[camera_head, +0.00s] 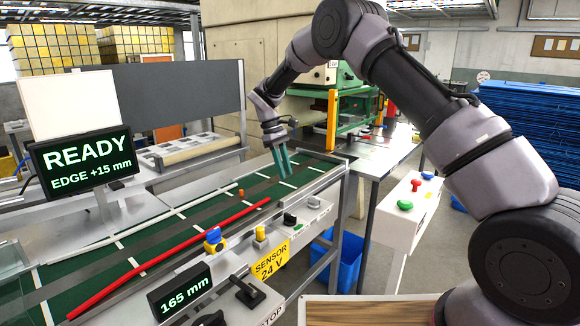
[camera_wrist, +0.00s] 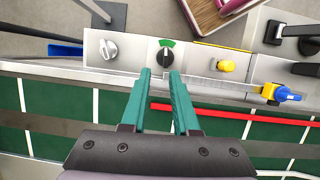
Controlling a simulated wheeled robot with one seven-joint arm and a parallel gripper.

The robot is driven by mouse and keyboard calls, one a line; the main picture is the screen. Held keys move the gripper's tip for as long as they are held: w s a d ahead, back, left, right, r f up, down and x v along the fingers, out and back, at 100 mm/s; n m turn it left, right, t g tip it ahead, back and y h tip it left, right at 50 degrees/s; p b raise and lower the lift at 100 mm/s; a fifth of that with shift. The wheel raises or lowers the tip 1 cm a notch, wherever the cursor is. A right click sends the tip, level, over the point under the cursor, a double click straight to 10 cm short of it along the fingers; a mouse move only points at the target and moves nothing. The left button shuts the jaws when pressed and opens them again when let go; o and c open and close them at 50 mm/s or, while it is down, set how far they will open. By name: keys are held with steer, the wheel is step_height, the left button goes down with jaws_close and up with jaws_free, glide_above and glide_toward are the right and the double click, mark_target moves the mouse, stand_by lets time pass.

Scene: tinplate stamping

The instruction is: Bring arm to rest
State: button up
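My gripper (camera_head: 281,163) has two teal fingers and hangs from my outstretched arm over the far part of the green conveyor belt. In the wrist view my gripper (camera_wrist: 160,82) shows its two fingers with a narrow gap between them and nothing in it. The fingertips point toward a black rotary knob with a green mark (camera_wrist: 165,56) on the control panel (camera_wrist: 130,50); in the wrist view I cannot tell how far they are from it. The same black knob (camera_head: 290,219) shows in the head view.
A red bar (camera_head: 165,258) lies along the belt (camera_head: 140,242). A blue and yellow sensor (camera_head: 213,240) stands at its edge. A display (camera_head: 82,160) reads READY, EDGE +15 mm; another (camera_head: 181,292) reads 165 mm. A pedestal with green and red buttons (camera_head: 404,210) stands right.

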steer(key=s+d+r+m+t+y, duration=0.2)
steer(key=s+d+r+m, duration=0.15)
steer(key=d+r, duration=0.7)
steer(key=s+d+r+m+t+y, duration=0.1)
steer(key=s+d+r+m+y, duration=0.15)
steer(key=s+d+r, duration=0.7)
steer(key=s+d+r+m+t, duration=0.3)
steer(key=s+d+m, duration=0.1)
steer(key=s, duration=0.4)
steer(key=s+d+r+m+t, duration=0.3)
steer(key=s+d+r+m, duration=0.1)
steer(key=s, duration=0.5)
steer(key=shift+s+d+r+m+y, duration=0.15)
steer(key=shift+d+r+m+y, duration=0.2)
steer(key=shift+d+m, duration=0.3)
steer(key=shift+a, duration=0.1)
